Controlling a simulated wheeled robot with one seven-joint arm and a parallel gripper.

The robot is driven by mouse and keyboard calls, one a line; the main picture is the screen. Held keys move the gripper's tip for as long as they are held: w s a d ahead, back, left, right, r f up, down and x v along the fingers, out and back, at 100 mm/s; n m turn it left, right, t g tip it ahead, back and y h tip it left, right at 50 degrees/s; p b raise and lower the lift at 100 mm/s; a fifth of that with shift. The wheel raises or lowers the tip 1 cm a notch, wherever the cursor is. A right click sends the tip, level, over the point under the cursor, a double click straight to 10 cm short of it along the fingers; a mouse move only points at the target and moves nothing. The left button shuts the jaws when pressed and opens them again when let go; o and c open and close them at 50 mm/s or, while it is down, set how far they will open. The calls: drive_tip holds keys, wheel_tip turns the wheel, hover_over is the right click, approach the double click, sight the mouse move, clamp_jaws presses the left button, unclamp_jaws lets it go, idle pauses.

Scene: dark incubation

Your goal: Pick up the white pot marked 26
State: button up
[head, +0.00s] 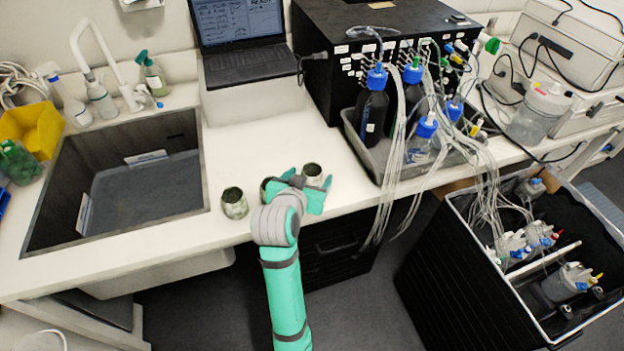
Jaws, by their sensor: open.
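Three small pale pots with dark open tops stand near the front edge of the white counter (260,150). The left pot (235,207) stands clear of my arm. The middle pot (265,184) is mostly hidden behind my gripper. The right pot (312,172) shows its top just beyond the gripper, with its lower part hidden. No number is legible on any of them, so I cannot tell which is marked 26. My teal gripper (306,182) is open over the counter edge, close to the right pot. I cannot tell whether it touches that pot.
A sink (140,185) lies left of the pots. A laptop (240,40) stands behind them. To the right, a grey tray (358,145) holds dark bottles (371,110) with hanging tubes. A black bin (460,265) stands at lower right. Counter behind the pots is clear.

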sight(315, 168)
drive_tip(key=x, duration=0.4)
drive_tip(key=shift+w+a, duration=0.1)
drive_tip(key=shift+w, duration=0.15)
drive_tip(key=c, duration=1.2)
drive_tip(key=shift+r, duration=0.15)
